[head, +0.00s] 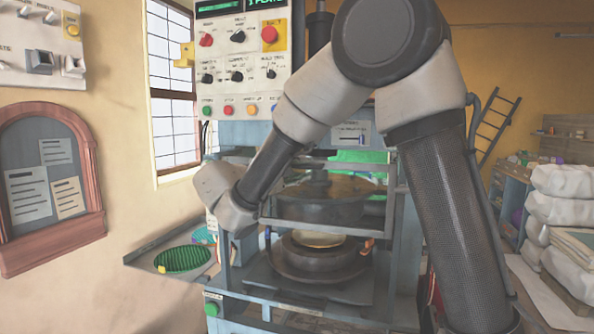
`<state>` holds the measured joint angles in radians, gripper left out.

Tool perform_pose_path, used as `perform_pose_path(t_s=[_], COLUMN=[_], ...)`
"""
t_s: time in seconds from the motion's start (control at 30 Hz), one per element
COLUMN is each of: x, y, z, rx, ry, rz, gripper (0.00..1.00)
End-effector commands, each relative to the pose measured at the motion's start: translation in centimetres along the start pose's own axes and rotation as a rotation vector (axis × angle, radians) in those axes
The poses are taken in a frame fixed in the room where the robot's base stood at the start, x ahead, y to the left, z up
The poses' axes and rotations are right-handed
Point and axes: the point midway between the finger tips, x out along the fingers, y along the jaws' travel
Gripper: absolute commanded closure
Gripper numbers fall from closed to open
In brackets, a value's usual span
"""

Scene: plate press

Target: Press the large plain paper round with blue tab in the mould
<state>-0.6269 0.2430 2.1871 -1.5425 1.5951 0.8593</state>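A press with a dark upper die (320,203) and a round dark lower mould (318,268) stands in the middle of the head view. The upper die is raised, with a gap between it and the mould. A pale tan disc (318,239) lies at the top of the lower mould; I see no blue tab on it, so I cannot tell whether it is the large plain paper round. My arm crosses in front of the press, its wrist at the press's left side. My gripper's fingers do not show clearly; they are hidden past the wrist.
A grey side shelf (143,252) left of the press holds a green round (183,258) with a yellow tab and a partly hidden teal piece (204,235). A control panel (241,65) is above. A grey barred frame (330,229) crosses the press front. White sacks (562,210) are right.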

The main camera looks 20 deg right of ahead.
Motion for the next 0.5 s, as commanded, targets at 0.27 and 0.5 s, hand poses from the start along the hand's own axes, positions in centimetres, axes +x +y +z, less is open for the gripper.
perform_pose_path(t_s=[0.27, 0.5], x=[-0.1, -3.1], y=[0.0, 0.0], z=[0.0, -0.1], rx=[0.000, 0.000], ry=[0.000, 0.004], rz=[0.000, 0.000], gripper=[0.68, 0.68])
